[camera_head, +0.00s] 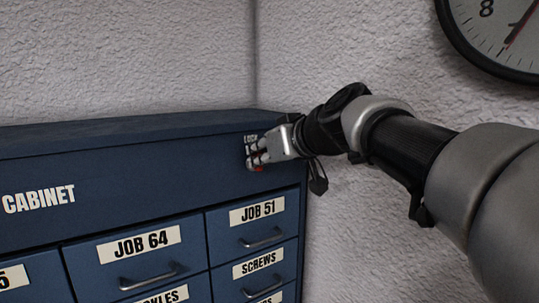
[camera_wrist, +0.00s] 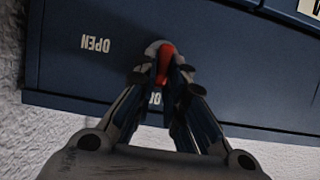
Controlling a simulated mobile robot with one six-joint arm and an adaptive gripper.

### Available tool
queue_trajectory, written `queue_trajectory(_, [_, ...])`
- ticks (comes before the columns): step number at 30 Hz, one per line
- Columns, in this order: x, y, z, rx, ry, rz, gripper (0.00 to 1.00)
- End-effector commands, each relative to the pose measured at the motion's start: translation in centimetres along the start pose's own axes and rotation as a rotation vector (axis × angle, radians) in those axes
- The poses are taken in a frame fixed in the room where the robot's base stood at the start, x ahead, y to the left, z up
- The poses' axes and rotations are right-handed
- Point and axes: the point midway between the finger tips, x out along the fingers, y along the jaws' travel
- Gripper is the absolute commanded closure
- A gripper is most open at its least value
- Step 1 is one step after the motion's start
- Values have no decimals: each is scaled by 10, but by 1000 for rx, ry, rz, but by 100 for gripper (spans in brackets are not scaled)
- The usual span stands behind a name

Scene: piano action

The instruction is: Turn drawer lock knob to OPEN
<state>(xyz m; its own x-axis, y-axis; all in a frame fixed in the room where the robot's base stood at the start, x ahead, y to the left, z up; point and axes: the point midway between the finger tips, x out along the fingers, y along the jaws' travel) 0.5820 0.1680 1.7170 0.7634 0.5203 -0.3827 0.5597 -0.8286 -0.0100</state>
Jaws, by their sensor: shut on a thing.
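The drawer lock knob (camera_wrist: 167,49) has a red part and a pale rounded edge, and sits on the front of the blue cabinet (camera_head: 120,163). My gripper (camera_head: 257,160) is at the cabinet's upper right corner, and a bit of red shows beneath its fingers. In the wrist view my gripper (camera_wrist: 161,76) is shut on the knob, with fingers on both sides of the red part. The white OPEN label (camera_wrist: 96,43) appears upside down, left of the knob. Another white label (camera_wrist: 155,98) is mostly hidden behind the fingers. The fingers cover much of the knob, so its exact setting is unclear.
Below the knob are labelled drawers, including JOB 51 (camera_head: 257,211), JOB 64 (camera_head: 138,243) and SCREWS (camera_head: 258,263), with protruding handles. A rough pale wall (camera_head: 340,230) stands right of the cabinet. A clock (camera_head: 490,35) hangs at upper right.

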Motion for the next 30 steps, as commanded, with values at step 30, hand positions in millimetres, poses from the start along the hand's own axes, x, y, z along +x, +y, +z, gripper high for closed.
queue_trajectory(30, [4,21,10,726,-1,-299,100])
